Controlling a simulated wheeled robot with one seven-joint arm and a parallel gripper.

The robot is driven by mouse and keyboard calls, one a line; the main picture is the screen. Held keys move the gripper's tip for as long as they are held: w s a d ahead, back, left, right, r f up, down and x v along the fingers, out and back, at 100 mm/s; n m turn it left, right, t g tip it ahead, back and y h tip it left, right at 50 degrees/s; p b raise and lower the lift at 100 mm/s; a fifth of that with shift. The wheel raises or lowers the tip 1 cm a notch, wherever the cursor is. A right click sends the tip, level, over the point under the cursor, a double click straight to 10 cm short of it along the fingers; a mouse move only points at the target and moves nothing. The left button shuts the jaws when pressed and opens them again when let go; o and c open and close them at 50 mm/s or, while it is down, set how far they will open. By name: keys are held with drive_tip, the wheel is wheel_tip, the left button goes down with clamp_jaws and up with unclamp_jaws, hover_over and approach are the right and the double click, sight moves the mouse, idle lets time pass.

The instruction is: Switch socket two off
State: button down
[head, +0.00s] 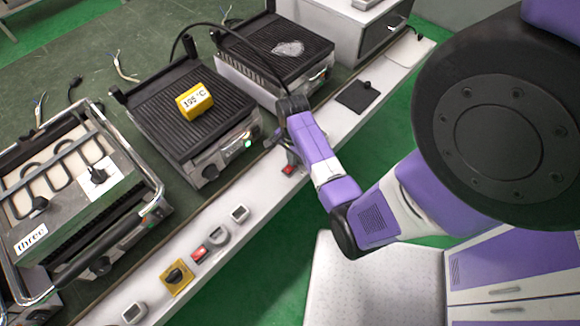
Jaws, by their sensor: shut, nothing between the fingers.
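A small red switch (289,169) sits on the light front ledge, just below my gripper. Another red switch (199,254) lies farther left on the ledge, beside a grey socket (217,236). I cannot read a number on either, so which one is socket two is unclear. My gripper (270,141) is shut and empty, near the front right corner of the middle grill (190,110). The wrist partly covers the ledge there, and whether the fingers touch anything is hidden. A green light (248,143) glows on the middle grill's front.
A heater labelled three (31,239) stands left, another grill (275,48) behind right. A yellow plate with a black knob (175,276) and a dark plate (358,95) are on the ledge. Green floor lies in front.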

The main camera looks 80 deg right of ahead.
drive_tip(key=shift+f+b, duration=0.3)
drive_tip(key=shift+f, duration=0.25)
drive_tip(key=shift+r, duration=0.1)
wheel_tip(320, 180, up, 7)
drive_tip(key=p, duration=0.7)
drive_tip(key=shift+p, duration=0.4)
idle(0.6)
